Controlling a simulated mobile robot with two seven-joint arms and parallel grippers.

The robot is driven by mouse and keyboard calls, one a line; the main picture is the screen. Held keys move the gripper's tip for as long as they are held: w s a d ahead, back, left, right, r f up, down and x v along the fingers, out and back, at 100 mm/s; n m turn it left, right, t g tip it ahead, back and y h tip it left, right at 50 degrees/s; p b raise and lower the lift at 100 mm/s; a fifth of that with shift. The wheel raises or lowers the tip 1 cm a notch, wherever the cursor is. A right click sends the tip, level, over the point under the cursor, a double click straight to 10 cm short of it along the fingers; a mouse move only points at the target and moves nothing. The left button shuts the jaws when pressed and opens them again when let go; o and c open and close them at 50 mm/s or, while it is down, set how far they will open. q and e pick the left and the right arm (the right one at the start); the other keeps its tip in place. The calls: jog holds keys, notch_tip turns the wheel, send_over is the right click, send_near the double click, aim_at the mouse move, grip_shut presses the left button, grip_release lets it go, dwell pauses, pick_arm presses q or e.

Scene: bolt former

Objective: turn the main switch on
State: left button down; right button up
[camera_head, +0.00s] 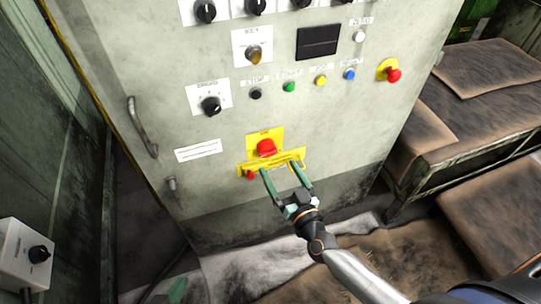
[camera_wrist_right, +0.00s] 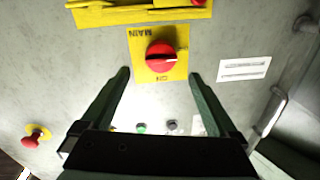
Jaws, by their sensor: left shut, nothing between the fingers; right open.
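The main switch is a red rotary knob (camera_head: 266,147) on a yellow plate on the grey cabinet front. In the right wrist view the knob (camera_wrist_right: 160,56) appears upside down, with "MAIN" and "ON" lettering and a pale pointer mark toward the picture's right. My right gripper (camera_head: 280,167) is open and empty, just below and in front of the switch. In its wrist view the two green fingers (camera_wrist_right: 159,78) point toward the plate, spread wider than the knob; no contact is visible.
A yellow bar (camera_head: 272,162) with a small red part (camera_head: 250,175) sits just below the switch. A red emergency button (camera_head: 393,75) is at the upper right. A door handle (camera_head: 142,127) sticks out at left. A grey control box (camera_head: 24,255) stands far left.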

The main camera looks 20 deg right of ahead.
aim_at(270, 154)
jog(key=w, duration=0.4)
jog(key=w+b, duration=0.1)
jog(key=w, duration=0.1)
jog(key=shift+w+a, duration=0.2)
jog(key=shift+a, duration=0.2)
jog(key=c, duration=1.3)
